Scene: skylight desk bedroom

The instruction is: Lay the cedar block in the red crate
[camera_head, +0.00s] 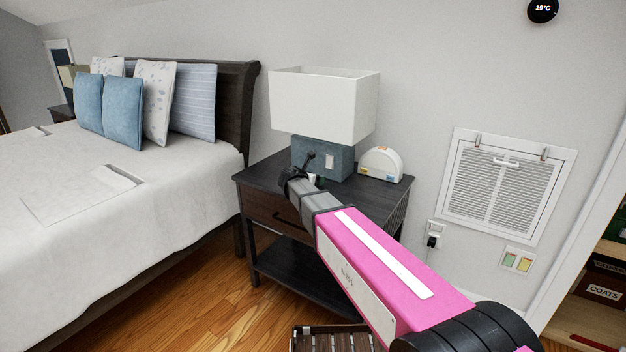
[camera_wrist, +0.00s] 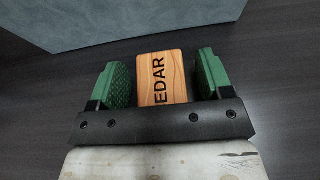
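The cedar block (camera_wrist: 150,78) is a light wooden block with dark letters reading "EDAR" in the wrist view. It is on the dark top of the nightstand (camera_head: 262,178). My gripper (camera_wrist: 162,75) is open, with one green pad on each side of the block. A narrow gap shows between the block and each pad. In the head view my gripper (camera_head: 312,180) is over the nightstand, in front of the lamp base, and the block is hidden or too small to make out. No red crate can be made out clearly.
A lamp with a blue-grey base (camera_head: 338,163) stands close behind my gripper. A white rounded device (camera_head: 381,163) is to its right. The bed (camera_head: 130,190) is at left. A shelf at right holds a "COATS" box (camera_head: 603,291) and a partly seen red item (camera_head: 588,341).

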